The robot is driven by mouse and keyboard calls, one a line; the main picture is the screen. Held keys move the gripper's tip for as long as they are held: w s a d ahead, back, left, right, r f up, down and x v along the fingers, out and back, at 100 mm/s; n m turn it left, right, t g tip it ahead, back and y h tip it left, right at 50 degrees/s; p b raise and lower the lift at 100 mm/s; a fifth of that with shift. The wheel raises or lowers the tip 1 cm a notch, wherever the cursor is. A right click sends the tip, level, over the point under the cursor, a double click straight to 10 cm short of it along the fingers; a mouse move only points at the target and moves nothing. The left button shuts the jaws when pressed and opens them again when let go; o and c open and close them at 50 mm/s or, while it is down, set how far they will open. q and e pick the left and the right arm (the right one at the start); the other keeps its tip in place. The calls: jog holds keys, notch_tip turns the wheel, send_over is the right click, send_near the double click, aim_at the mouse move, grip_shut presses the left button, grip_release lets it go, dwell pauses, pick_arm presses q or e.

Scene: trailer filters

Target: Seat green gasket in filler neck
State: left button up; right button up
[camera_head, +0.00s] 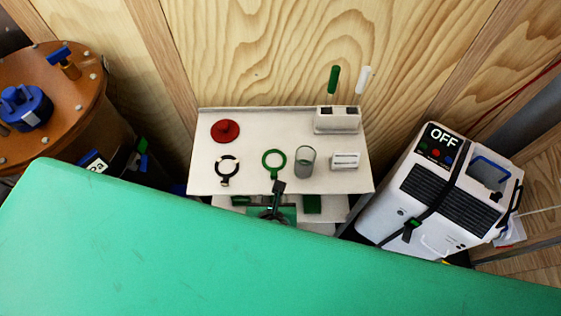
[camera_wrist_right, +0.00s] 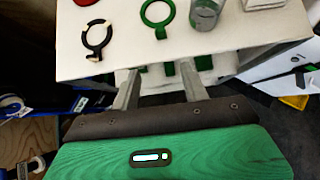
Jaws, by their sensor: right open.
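The green gasket (camera_head: 265,158) is a ring with a short tab, lying flat on the white table in the head view. It also shows in the right wrist view (camera_wrist_right: 144,17), its tab towards me. My right gripper (camera_head: 277,190) is at the table's front edge, just in front of the tab. In the wrist view its two fingers (camera_wrist_right: 160,85) are apart with nothing between them, short of the gasket. I cannot tell for sure which part is the filler neck. My left gripper is not in view.
On the white table (camera_head: 205,184) are a black ring (camera_head: 219,165), a red disc (camera_head: 225,131), a clear cylinder (camera_head: 305,162) and a holder (camera_head: 338,122) with green and white sticks. An orange tank (camera_head: 90,70) stands left; a white machine marked OFF (camera_head: 385,220) stands right.

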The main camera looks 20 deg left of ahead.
send_near(274, 177)
notch_tip(274, 177, down, 2)
jog(key=w, duration=0.1)
jog(key=shift+w+a+f+p, duration=0.4)
jog(key=shift+w+f+p, duration=0.15)
jog(key=shift+w, duration=0.3)
jog(key=shift+x, duration=2.05)
grip_shut()
jog(key=shift+r, duration=0.1)
